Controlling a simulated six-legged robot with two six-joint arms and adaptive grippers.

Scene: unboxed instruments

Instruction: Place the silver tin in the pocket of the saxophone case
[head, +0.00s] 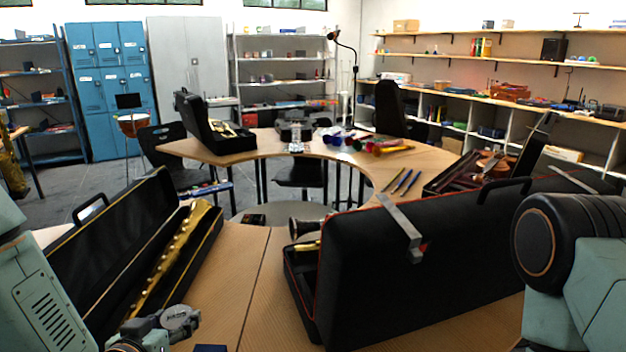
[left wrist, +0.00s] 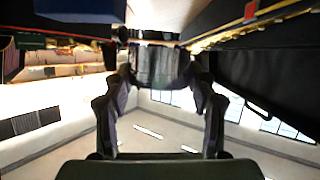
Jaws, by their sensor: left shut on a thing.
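The silver tin (left wrist: 160,64) is a short grey cylinder between the two fingers of my left gripper (left wrist: 160,76) in the left wrist view. The left gripper (head: 163,330) also shows at the bottom of the head view, shut on the tin (head: 181,319). It is beside the near end of a long open black case (head: 214,236) at the left. A gold, straight, saxophone-like instrument (head: 178,256) lies in that case. The pocket cannot be made out clearly. My right gripper is outside the views; only my right arm shows.
A large black case (head: 430,270) stands on the right with its raised lid towards me and a metal latch hanging. A dark blue object (head: 211,348) lies at the bottom edge. Bare wooden table (head: 240,275) lies between the two cases. More instruments and cases stand on the far curved table.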

